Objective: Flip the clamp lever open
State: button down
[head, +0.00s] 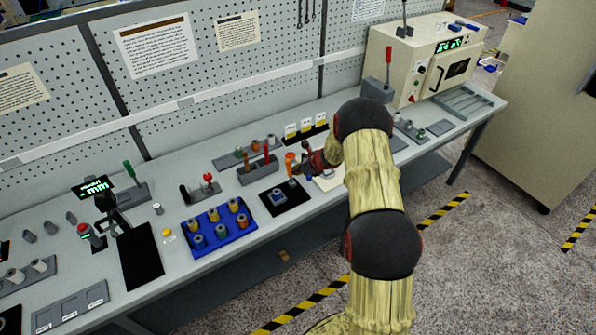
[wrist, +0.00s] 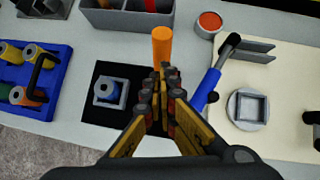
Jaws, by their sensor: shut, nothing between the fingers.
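My gripper (wrist: 164,85) is shut and empty, its fingertips together above the bench; it also shows in the head view (head: 308,165). I cannot tell for sure which part is the clamp lever. A dark-knobbed rod (wrist: 226,50) slants just right of the fingers, apart from them. In the head view, a red-handled lever (head: 388,65) and a green-handled lever (head: 130,172) stand upright farther off.
An orange cylinder (wrist: 162,45) stands just beyond the fingertips. A blue tray (head: 215,241) of several spools is to the left. A grey round fixture (wrist: 247,109) with a square pocket sits on a cream mat to the right. A grey tool bin (head: 258,172) is behind.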

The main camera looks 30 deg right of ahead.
jog(key=shift+w+r, duration=0.1)
jog(key=shift+w, duration=0.3)
jog(key=shift+r, duration=0.1)
dwell(0.4)
jog(key=shift+r+p, duration=0.3)
jog(key=shift+p, duration=0.15)
jog(key=w+r+p+v, duration=0.1)
jog(key=p+v, duration=0.3)
jog(key=v, duration=0.5)
jog(key=shift+p, duration=0.3)
jog(key=shift+w, duration=0.1)
